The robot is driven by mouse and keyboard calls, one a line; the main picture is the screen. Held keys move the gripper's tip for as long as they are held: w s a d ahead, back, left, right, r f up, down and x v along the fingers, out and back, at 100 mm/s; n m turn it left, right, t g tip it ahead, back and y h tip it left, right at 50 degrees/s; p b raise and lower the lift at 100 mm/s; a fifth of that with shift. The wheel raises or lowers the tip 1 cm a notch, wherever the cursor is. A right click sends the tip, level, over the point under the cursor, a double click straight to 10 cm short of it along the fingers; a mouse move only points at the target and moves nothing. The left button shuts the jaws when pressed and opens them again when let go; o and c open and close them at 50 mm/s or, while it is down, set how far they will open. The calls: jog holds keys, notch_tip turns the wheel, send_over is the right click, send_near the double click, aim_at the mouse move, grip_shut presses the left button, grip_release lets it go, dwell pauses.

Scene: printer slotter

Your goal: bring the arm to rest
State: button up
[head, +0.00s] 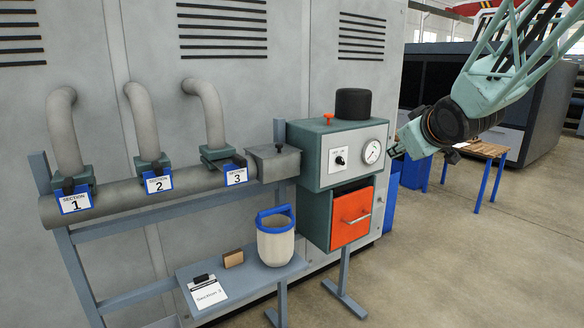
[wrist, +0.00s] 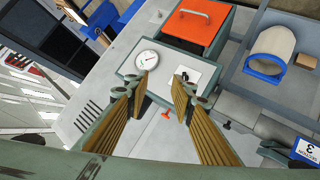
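My gripper (wrist: 158,92) is open in the wrist view, its two ribbed fingers apart with nothing between them. In the head view my gripper (head: 396,150) is at the right of the green control box (head: 313,150), near its round gauge (head: 372,151). My arm comes down from the upper right. I cannot tell whether the gripper touches the box. The gauge (wrist: 147,60) and the orange drawer front (wrist: 198,25) lie beyond the fingertips in the wrist view.
A white bucket with a blue rim (head: 275,240), a brown block (head: 233,258) and a clipboard (head: 207,292) are on the low shelf. A pipe with labelled sections (head: 120,200) runs along the left. A small wooden table (head: 484,149) stands at the right. The right floor is open.

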jog(key=s+a+f+m+g, duration=0.1)
jog(key=s+a+f+g, duration=0.1)
jog(key=s, duration=1.6)
jog(key=s+a+f+m+g, duration=0.2)
jog(key=s+a, duration=0.3)
jog(key=s, duration=1.4)
jog(key=s+a+f+m+g, duration=0.2)
jog(key=s+a+f+g, duration=0.1)
jog(key=s, duration=1.5)
jog(key=shift+s+a+f+g, duration=0.15)
jog(key=shift+s+f+g, duration=0.1)
jog(key=shift+f+g, duration=0.4)
jog(key=shift+r, duration=0.15)
